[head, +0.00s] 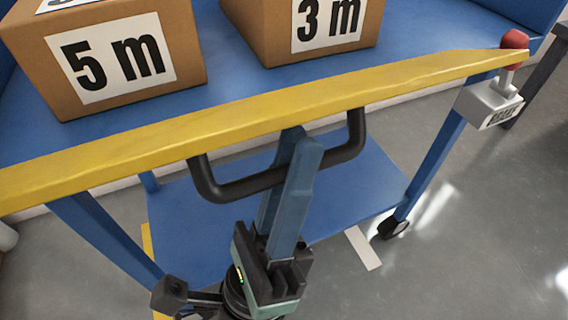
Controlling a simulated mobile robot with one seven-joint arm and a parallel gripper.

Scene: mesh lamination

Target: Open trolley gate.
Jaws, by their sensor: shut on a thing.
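The trolley gate (250,112) is a yellow bar along the near edge of the blue trolley top (225,83). It appears raised along that edge. A black U-shaped handle (345,153) is fixed to the gate's near side. My gripper (296,150) reaches up from below with its blue-grey fingers at the middle of the handle. It is shut on the handle. The fingers hide part of the handle's bar and a little of the gate's lower edge.
A box marked 5 m (110,62) and a box marked 3 m (322,28) stand on the trolley top. A grey brake unit with a red-knobbed lever (489,103) sits at the right corner. A blue lower shelf (360,195) lies below. Grey floor (480,220) is open at right.

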